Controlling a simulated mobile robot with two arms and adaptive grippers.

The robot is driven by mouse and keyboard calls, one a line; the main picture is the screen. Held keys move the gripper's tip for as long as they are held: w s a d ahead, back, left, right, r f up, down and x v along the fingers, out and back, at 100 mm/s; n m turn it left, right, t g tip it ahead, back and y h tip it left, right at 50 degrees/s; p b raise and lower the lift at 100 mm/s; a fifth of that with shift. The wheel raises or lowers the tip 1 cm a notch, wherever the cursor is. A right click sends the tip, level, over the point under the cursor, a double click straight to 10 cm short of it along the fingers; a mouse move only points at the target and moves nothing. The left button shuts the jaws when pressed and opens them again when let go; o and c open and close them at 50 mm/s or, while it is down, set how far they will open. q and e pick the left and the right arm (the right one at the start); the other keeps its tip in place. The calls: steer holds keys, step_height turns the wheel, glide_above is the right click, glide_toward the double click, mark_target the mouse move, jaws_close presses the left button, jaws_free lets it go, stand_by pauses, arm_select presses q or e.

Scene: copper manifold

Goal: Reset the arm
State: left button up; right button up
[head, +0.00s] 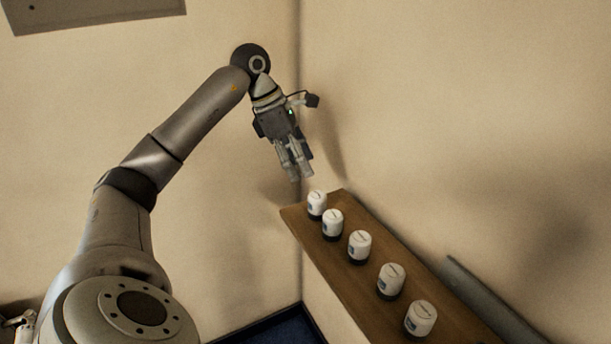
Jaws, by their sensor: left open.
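My left arm comes in from the left and reaches up towards the room corner. My left gripper (299,176) hangs from it, fingers pointing down, open and empty. It is above and a little left of the far end of a wooden shelf (318,249). It appears apart from the nearest white container (317,203).
Several white containers with dark bases stand upright in a row along the shelf, including one at the near end (420,318). A grey rail (485,295) runs along the right wall. A panel (90,12) hangs at the upper left. Dark blue floor (280,331) shows below.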

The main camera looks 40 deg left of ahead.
arm_select(q)
steer(key=shift+s+a+r, duration=0.1)
steer(key=shift+r, duration=0.2)
stand_by(0.4)
